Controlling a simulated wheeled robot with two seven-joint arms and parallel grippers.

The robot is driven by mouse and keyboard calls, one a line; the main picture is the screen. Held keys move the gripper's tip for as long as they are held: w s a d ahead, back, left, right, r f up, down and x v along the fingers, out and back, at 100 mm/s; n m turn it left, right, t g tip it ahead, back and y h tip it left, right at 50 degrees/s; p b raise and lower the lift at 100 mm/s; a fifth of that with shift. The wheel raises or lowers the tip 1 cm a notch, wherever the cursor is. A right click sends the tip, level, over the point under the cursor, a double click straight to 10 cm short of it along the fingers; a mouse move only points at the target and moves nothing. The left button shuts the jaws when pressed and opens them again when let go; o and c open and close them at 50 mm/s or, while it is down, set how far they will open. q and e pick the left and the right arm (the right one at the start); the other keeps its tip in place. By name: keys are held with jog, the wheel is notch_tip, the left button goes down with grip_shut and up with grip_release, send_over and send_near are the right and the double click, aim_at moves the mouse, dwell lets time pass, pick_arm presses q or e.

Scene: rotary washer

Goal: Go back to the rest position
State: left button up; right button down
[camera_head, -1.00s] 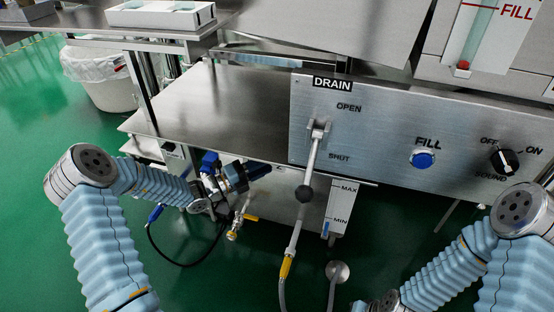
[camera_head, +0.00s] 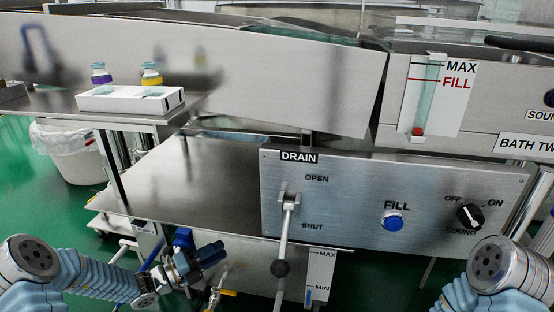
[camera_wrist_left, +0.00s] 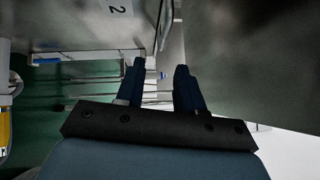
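My left arm enters at the lower left of the head view. Its dark gripper (camera_head: 208,257) is left of and below the drain panel, near the front edge of the steel shelf. In the left wrist view, the two dark blue fingers (camera_wrist_left: 160,84) stand apart with an empty gap between them. My right arm (camera_head: 500,275) shows only in part at the lower right of the head view; its gripper is out of the picture. The drain lever (camera_head: 284,235) hangs down on the panel, apart from both arms.
The washer's control panel (camera_head: 350,205) carries a blue FILL button (camera_head: 393,222) and a black sound knob (camera_head: 469,216). A white tray (camera_head: 130,99) with two vials stands on the left table. A bin (camera_head: 70,155) stands behind. Green floor is open at left.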

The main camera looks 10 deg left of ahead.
pick_arm(q)
jog(key=s+d+f+m+g+y, duration=0.1)
jog(key=s+d+f+m+g, duration=0.95)
jog(key=d+f+m, duration=0.2)
jog(key=s+d+f+m+g+y, duration=0.1)
jog(key=s+f+m+y, duration=0.3)
jog(key=m, duration=1)
jog(key=s+d+f+m+y, duration=0.1)
jog(key=s+f+m+y, duration=0.4)
jog(key=m, duration=0.9)
jog(key=s+f, duration=0.2)
jog(key=s, duration=0.1)
jog(key=shift+s+d+g, duration=0.2)
jog(key=shift+s+g, duration=0.05)
jog(key=shift+g, duration=0.1)
